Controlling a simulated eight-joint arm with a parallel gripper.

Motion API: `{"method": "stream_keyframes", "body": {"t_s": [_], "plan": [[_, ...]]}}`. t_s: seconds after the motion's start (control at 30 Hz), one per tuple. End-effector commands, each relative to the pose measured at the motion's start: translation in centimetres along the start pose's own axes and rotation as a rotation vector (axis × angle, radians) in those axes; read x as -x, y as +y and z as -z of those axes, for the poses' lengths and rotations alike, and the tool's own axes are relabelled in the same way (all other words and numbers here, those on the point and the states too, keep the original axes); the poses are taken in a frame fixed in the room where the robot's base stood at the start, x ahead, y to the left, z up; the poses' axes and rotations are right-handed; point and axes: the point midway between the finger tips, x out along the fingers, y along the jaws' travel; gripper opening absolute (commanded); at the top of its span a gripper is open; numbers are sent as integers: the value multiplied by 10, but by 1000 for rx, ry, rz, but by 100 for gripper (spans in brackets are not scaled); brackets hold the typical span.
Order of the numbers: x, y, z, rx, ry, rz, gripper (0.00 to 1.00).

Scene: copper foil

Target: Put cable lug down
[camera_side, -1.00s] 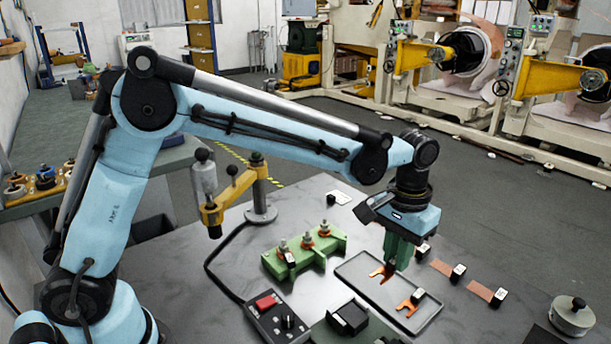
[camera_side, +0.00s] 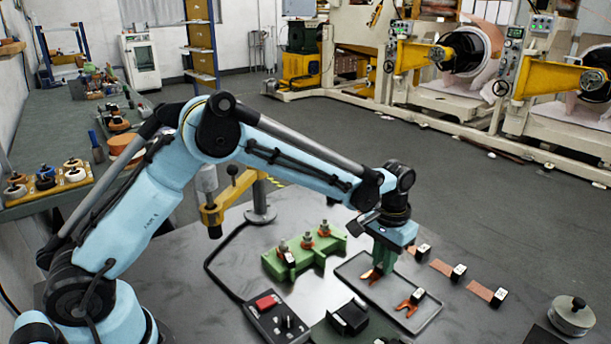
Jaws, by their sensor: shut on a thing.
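My gripper (camera_side: 379,266) points down over the left part of the grey tray (camera_side: 425,322). Its green fingers are shut on a copper cable lug (camera_side: 370,274), whose forked end sticks out to the left. The lug is low, at the tray floor; I cannot tell whether it touches. A second copper lug (camera_side: 405,307) with a black-and-white block at its end lies in the right part of the tray. The fingers hide part of the held lug.
A green fixture with several posts (camera_side: 305,248) stands left of the tray. A control box with a red button (camera_side: 268,304) and a black block (camera_side: 349,317) are in front. Copper strips with tags (camera_side: 481,290) lie to the right, near a round weight (camera_side: 572,314).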

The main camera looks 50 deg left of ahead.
Motion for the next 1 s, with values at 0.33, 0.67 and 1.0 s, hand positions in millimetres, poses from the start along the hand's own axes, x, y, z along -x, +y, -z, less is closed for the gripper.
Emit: {"method": "stream_keyframes", "body": {"t_s": [0.33, 0.67, 1.0], "plan": [[-3, 0, 0, 0, 0, 0, 28], [-2, 0, 0, 0, 0, 0, 43], [33, 0, 0, 0, 0, 0, 43]]}}
